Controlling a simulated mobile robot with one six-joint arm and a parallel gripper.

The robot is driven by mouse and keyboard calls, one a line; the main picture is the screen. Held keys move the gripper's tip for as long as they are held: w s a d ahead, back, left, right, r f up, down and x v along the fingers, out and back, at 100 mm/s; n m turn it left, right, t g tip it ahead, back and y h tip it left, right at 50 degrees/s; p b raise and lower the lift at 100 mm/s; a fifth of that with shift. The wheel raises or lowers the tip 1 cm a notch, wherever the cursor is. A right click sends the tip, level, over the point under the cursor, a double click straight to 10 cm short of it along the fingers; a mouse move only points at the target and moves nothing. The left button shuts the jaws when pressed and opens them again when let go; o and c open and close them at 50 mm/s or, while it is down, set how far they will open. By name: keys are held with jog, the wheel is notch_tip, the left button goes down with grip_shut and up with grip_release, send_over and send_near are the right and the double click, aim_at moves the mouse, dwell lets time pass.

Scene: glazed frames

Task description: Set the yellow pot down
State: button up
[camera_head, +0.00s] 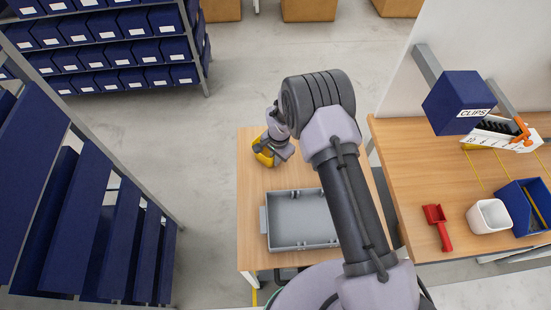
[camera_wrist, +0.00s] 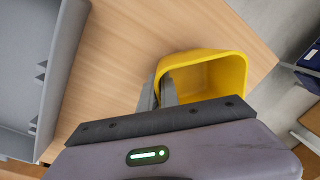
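The yellow pot (camera_head: 264,158) is at the far left corner of the small wooden table (camera_head: 251,198). In the wrist view the pot (camera_wrist: 240,72) is an open-topped container with its mouth partly facing the camera. My gripper (camera_head: 276,148) is at the pot's near wall. In the wrist view its dark fingers (camera_wrist: 160,92) sit on either side of the left wall, pinching it. The pot's base is hidden, so I cannot tell whether it touches the table top.
A grey tray (camera_head: 267,226) stands on the same table, apart from the pot. A bench on the right holds a red scoop (camera_head: 436,222), a white cup (camera_head: 474,220) and a blue bin (camera_head: 513,205). Blue-bin shelving (camera_head: 80,200) stands on the left.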

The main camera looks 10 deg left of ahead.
jog(key=o, duration=0.3)
jog(key=d+r+t+p, duration=0.1)
jog(key=d+r, duration=0.2)
jog(key=r, duration=1)
jog(key=d+r, duration=0.3)
jog(key=r, duration=1)
jog(key=s+d+r+t+y, duration=0.1)
jog(key=s+d+r, duration=0.3)
jog(key=r, duration=0.3)
jog(key=s+d+r+t, duration=0.1)
jog(key=s+d+r, duration=0.25)
jog(key=r, duration=0.25)
jog(key=s+d+r, duration=0.2)
jog(key=s, duration=0.4)
jog(key=s+d+r+n+t, duration=0.1)
jog(key=s+d+r, duration=0.1)
jog(key=s, duration=0.4)
jog(key=s+d+r+t, duration=0.1)
jog(key=s+d+r, duration=0.1)
jog(key=s, duration=0.4)
jog(key=shift+s+d+r+n, duration=0.15)
jog(key=shift+s+d+n, duration=0.05)
jog(key=shift+s+n, duration=0.1)
